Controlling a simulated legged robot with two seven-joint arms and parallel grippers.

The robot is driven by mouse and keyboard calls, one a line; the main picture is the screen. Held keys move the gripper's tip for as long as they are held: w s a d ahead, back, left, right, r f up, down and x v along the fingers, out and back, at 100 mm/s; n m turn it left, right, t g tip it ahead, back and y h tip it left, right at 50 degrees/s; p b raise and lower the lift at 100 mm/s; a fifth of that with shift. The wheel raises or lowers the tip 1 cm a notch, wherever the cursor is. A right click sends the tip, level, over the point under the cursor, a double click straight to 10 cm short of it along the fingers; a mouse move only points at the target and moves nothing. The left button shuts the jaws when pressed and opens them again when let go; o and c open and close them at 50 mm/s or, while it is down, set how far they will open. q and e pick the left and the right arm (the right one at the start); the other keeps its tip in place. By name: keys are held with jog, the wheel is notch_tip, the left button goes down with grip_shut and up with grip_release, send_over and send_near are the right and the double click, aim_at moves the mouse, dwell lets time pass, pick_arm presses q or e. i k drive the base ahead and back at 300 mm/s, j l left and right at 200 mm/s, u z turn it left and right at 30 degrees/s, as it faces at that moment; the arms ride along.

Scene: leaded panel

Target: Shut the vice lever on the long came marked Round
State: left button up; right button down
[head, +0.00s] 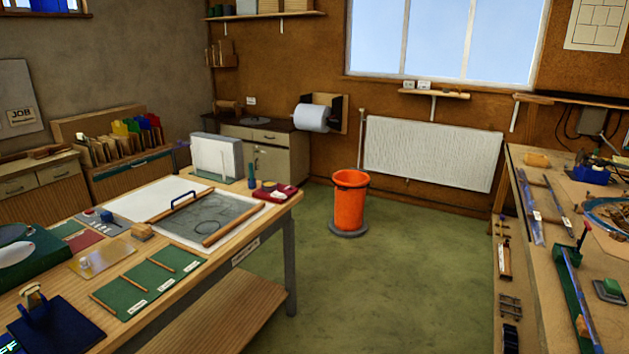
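On the right bench (535,290), a long blue-grey strip (575,290), which looks like lead came, runs toward the near edge. At its far end is a small green vice (572,254). A dark lever with a red knob (586,225) stands up from the vice, tilted to the right. I cannot tell whether its jaws grip the strip. Two other long strips lie farther back, one on the left (529,207) and one on the right (558,201), with small pale labels. The label writing is too small to read, so I cannot tell which is Round. Neither of my grippers shows.
A left bench (250,228) holds a grey drawing panel (205,212), green mats (148,284) and tools. An orange bin (350,203) stands on the floor by the radiator (432,153). The green floor (400,290) between the benches is clear. A green-topped block (609,290) sits right of the strip.

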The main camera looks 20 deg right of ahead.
aim_at(588, 227)
jog(key=i+l+z, duration=0.2)
jog(key=z, duration=0.25)
jog(key=i+z, duration=0.75)
jog(key=z, duration=0.2)
jog(key=i+l, duration=0.55)
jog(key=i+u, duration=0.05)
jog(key=i, duration=0.1)
